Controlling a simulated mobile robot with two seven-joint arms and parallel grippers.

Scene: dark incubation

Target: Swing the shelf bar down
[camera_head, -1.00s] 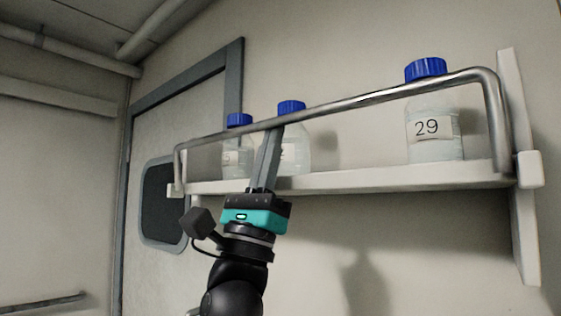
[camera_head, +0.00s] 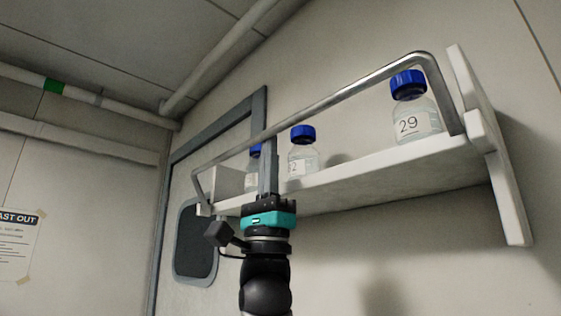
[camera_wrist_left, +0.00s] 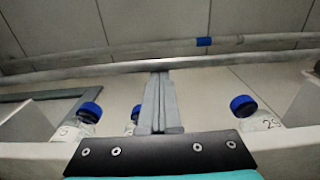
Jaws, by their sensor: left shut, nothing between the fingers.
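The shelf bar (camera_head: 330,102) is a grey metal rail standing raised along the front of the white shelf (camera_head: 365,178), in front of the bottles. Its ends bend down to the shelf's two ends. My left gripper (camera_head: 268,143) points upward in front of the shelf, left of the bar's middle. Its fingers are shut together and empty, with their tips at the bar. In the left wrist view the bar (camera_wrist_left: 110,71) crosses just at the fingertips (camera_wrist_left: 160,76); I cannot tell whether they touch. My right gripper is not in view.
A blue-capped bottle marked 29 (camera_head: 408,122) stands at the shelf's right. Another bottle (camera_head: 303,160) stands left of it, and a third (camera_head: 252,170) is partly hidden by my fingers. A grey-framed door (camera_head: 180,205) is behind at left. Space below the shelf is clear.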

